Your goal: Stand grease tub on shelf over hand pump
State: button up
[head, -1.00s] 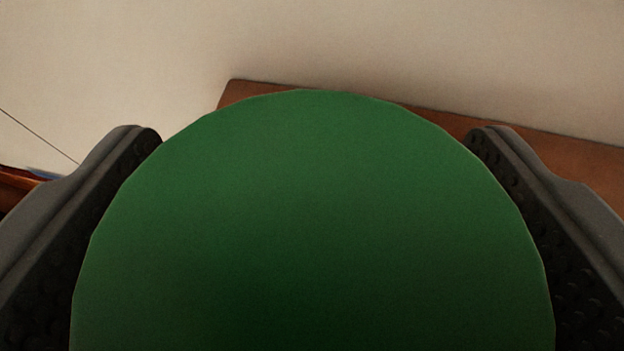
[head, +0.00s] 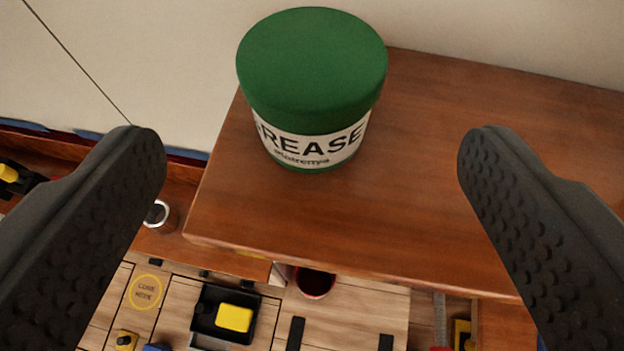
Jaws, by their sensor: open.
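The grease tub (head: 312,75) is a green round tub with a white band reading GREASE. It stands upright on the brown wooden shelf (head: 430,190), near the shelf's left end and close to the wall. My gripper (head: 312,150) is open and empty, its two dark studded fingers wide apart. The tub is beyond the fingertips and apart from both fingers. I cannot make out the hand pump with certainty in this view.
Below the shelf is a wooden bench surface with a black tray holding a yellow block (head: 234,318), a round yellow label (head: 146,291) and a dark red-rimmed cup (head: 314,282). A metal ring (head: 156,214) shows at left. The shelf's right part is clear.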

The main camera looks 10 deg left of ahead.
jog(key=s+d+r+t, duration=0.1)
jog(key=s+d+r, duration=0.4)
jog(key=r, duration=0.4)
jog(key=s+d+r+m+t+h, duration=0.1)
jog(key=s+d+r, duration=0.4)
jog(key=s+r, duration=0.3)
jog(key=s+d+r+m+h, duration=0.1)
jog(key=s+d+r, duration=0.3)
jog(key=r, duration=0.6)
jog(key=shift+s+d+r+t, duration=0.35)
jog(key=shift+s+d+t, duration=0.05)
jog(key=shift+s, duration=0.75)
notch_tip(320, 180, down, 8)
jog(key=b, duration=0.7)
jog(key=shift+r+b, duration=0.15)
jog(key=shift+b, duration=0.2)
